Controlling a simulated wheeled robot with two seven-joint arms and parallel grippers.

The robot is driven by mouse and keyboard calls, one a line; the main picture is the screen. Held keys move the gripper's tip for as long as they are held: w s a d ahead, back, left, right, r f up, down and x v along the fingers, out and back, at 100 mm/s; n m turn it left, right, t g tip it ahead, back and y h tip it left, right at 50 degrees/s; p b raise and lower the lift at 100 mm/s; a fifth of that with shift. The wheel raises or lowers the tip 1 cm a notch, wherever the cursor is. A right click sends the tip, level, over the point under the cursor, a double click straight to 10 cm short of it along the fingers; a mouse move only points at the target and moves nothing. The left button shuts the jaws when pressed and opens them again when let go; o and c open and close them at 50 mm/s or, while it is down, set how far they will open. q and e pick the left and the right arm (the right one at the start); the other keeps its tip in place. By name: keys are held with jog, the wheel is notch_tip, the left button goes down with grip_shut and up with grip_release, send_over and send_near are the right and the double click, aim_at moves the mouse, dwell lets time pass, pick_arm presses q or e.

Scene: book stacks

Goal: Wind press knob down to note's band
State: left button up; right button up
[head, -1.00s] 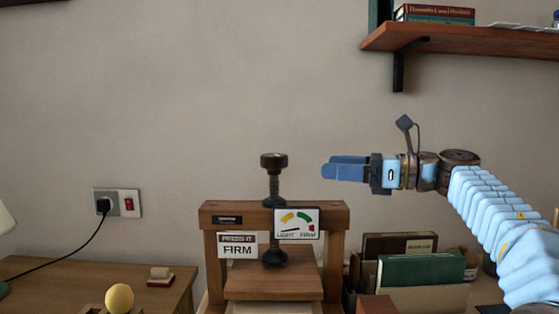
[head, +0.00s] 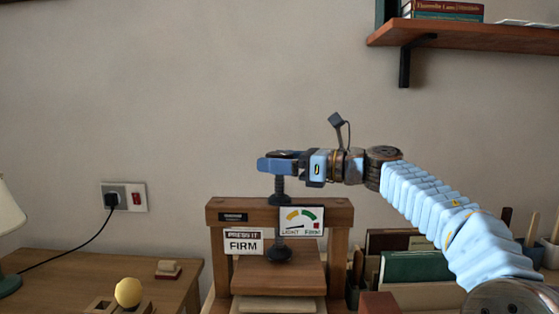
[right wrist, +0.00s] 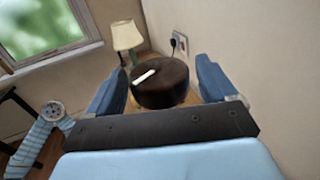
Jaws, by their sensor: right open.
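The wooden press (head: 320,214) stands in the middle of the head view, with a dark threaded screw (head: 279,190) through its top beam. The note (head: 244,242) on its front reads "PRESS IT FIRM". Beside it is a dial (head: 302,220) with yellow, green and red bands, marked LIGHT and FIRM; its needle points toward the LIGHT side. My right gripper (head: 272,164) is at the screw's top and hides most of the knob. In the right wrist view the round dark knob (right wrist: 162,84) with a white mark sits between the open fingers, with gaps at its sides.
A wooden shelf (head: 470,34) with books is at the upper right. Green and brown books (head: 414,266) stand right of the press.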

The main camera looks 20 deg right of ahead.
jog(key=c, duration=1)
jog(key=shift+m+t+h, duration=0.3)
jog(key=shift+h, duration=0.1)
jog(key=shift+m+t+h+b, duration=0.3)
jog(key=shift+m+t+h, duration=0.2)
jog(key=shift+h, duration=0.1)
jog(key=m+t+h, duration=0.2)
jog(key=h, duration=0.1)
jog(key=shift+r, duration=0.1)
jog(key=m+h, duration=0.1)
jog(key=h, duration=0.1)
jog(key=m+t+h, duration=0.1)
jog(key=m+h, duration=0.2)
jog(key=h, duration=0.1)
jog(key=shift+d+m+t+p, duration=0.25)
jog(key=shift+m+t+p, duration=0.05)
jog(key=shift+t, duration=0.1)
jog(key=shift+a+m+h, duration=0.2)
jog(key=shift+m+h, duration=1)
jog(key=shift+h, duration=1.1)
jog(key=shift+r+m+g+h, duration=0.1)
jog(key=shift+m+g+h, duration=0.2)
jog(key=shift+m+h, duration=0.5)
